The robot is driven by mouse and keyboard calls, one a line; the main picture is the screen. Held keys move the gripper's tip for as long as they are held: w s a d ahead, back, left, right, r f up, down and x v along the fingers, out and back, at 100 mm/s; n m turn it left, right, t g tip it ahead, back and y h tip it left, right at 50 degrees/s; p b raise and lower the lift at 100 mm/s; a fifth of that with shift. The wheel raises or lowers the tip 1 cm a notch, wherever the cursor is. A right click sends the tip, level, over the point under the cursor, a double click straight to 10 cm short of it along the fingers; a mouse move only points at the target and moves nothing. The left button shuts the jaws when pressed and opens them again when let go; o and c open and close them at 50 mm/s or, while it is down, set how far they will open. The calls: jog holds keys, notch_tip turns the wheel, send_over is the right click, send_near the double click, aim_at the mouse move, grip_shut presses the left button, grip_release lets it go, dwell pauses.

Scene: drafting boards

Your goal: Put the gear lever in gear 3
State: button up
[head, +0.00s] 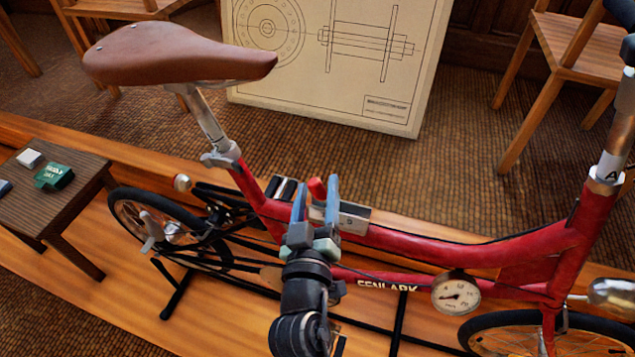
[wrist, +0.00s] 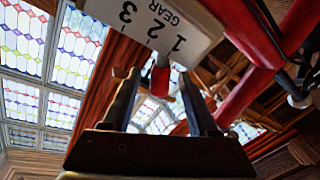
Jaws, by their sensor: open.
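The gear lever (head: 317,190) is a short red-tipped handle standing at the gear box (head: 352,217) on the red bicycle frame. In the wrist view the gear lever (wrist: 160,80) shows between my two fingers, with a gap on each side. The pale gear box (wrist: 155,28) fills the top of that view, with 1, 2, 3 and GEAR printed on it. The lever is nearest the 1 in that picture, but I cannot tell its exact slot. My gripper (head: 316,187) is open around the lever; it also shows in the wrist view (wrist: 160,88).
The bicycle's red frame tube (head: 440,247) runs right of the box, with a round dial (head: 456,292) below. A brown saddle (head: 175,55) overhangs at upper left. A small dark table (head: 60,205) stands left, and a drawing board (head: 400,110) stands behind.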

jog(key=shift+w, duration=0.6)
grip_shut()
dwell(1.1)
